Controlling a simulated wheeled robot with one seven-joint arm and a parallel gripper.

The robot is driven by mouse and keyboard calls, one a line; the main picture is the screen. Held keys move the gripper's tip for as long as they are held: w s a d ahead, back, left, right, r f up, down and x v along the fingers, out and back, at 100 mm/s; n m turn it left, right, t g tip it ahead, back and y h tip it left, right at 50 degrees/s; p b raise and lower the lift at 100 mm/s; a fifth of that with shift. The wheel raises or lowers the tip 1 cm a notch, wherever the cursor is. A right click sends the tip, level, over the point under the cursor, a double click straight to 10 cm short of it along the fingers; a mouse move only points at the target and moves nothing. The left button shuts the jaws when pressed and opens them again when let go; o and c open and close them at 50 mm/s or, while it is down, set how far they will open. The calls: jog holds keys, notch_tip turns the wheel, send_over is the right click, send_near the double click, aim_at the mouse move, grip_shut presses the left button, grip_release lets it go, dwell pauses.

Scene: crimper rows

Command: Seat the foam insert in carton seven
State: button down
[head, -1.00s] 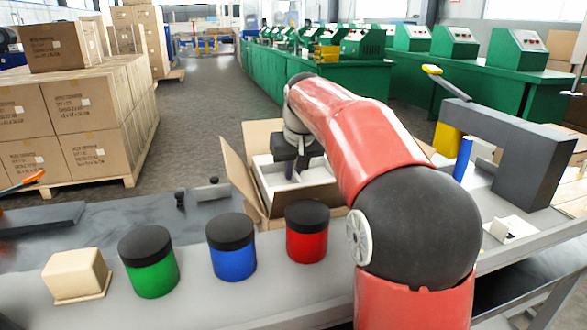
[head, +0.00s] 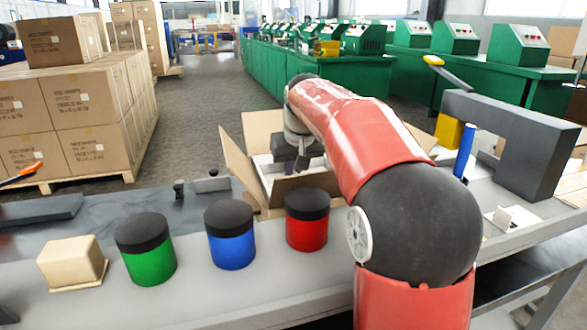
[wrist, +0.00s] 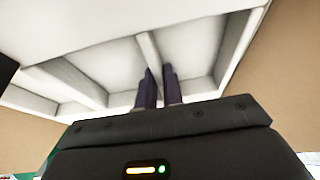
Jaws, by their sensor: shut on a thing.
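The open carton (head: 236,165) stands behind the jars on the bench, its flaps spread outward. The white foam insert (head: 264,166) shows within the carton opening, partly hidden by my gripper and the front flap. My gripper (head: 298,167) points down over it. In the wrist view, my gripper's two dark fingers (wrist: 159,78) are shut on a thin divider of the foam insert (wrist: 110,22). Brown carton wall (wrist: 288,90) shows beside the insert. Whether the insert touches the carton bottom is hidden. I cannot read a number on the carton.
A red jar (head: 306,230), a blue jar (head: 231,245) and a green jar (head: 147,262) stand in front of the carton. A beige block (head: 72,262) is at left. A grey arch-shaped frame (head: 540,150) and a blue cylinder (head: 465,150) stand at right.

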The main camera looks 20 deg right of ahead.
jog(key=shift+f+b, duration=2.05)
jog(key=shift+f, duration=0.95)
jog(key=shift+r, duration=0.1)
jog(key=shift+r+p, duration=4.65)
jog(key=shift+r, duration=0.25)
jog(key=shift+p, duration=0.35)
jog(key=shift+f+b, duration=0.7)
jog(key=shift+f, duration=0.3)
